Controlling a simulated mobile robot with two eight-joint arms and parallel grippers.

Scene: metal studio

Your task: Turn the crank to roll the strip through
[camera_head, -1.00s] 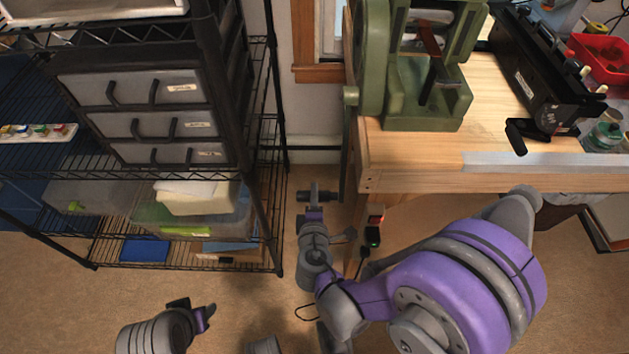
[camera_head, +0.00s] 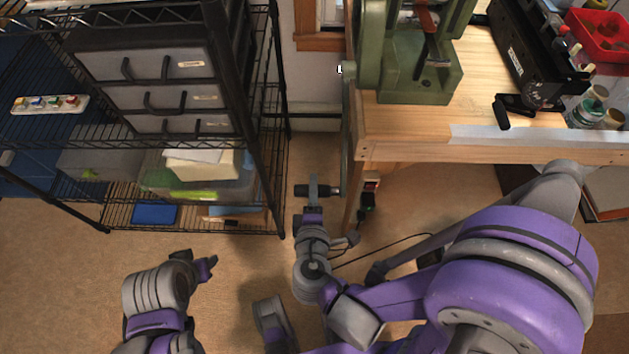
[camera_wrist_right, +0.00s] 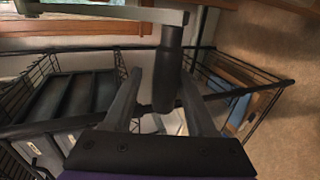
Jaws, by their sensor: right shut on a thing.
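The green machine (camera_head: 410,75) stands on the left end of the wooden bench. Its long thin crank arm (camera_head: 347,140) hangs down past the bench's left side. The black crank handle (camera_head: 328,191) sticks out sideways at the lower end; it also shows in the right wrist view (camera_wrist_right: 168,72). My right gripper (camera_head: 314,190) is around this handle, with a finger on each side. My left gripper (camera_head: 208,267) is low at the left, apart from the crank; its opening is unclear. A brown bar (camera_head: 430,25) stands in the machine; I cannot tell whether it is the strip.
A black wire shelf (camera_head: 268,150) with drawers stands left of the crank. The wooden bench (camera_head: 400,148) is close on the right, with a black device (camera_head: 540,60) on it. A floor gap lies between shelf and bench.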

